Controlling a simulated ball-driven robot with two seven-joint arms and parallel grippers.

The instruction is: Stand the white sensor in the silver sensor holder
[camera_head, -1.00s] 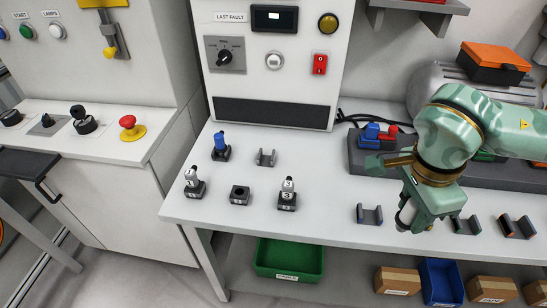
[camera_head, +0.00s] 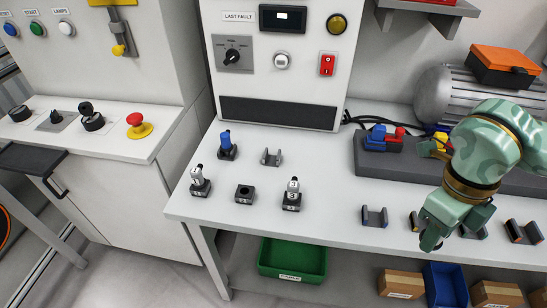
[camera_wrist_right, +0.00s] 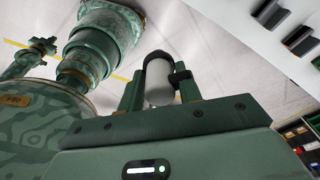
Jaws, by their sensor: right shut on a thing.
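My right gripper (camera_head: 437,232) is at the front right of the bench, near its edge. The right wrist view shows its jaws (camera_wrist_right: 158,85) shut on the white sensor (camera_wrist_right: 160,80), a white cylinder with a dark end; in the head view my gripper hides it. A plain grey U-shaped bracket (camera_head: 271,157), which looks like the silver sensor holder, is empty at the back left of the bench, well left of my gripper. A dark square block with a round opening (camera_head: 244,193) stands empty in front of it. My left gripper is not in view.
Pale sensors stand in blocks at left (camera_head: 198,182) and middle (camera_head: 292,192), with a blue one (camera_head: 226,146) behind. A blue-edged bracket (camera_head: 375,217) and a red-edged one (camera_head: 523,233) stand near the front edge.

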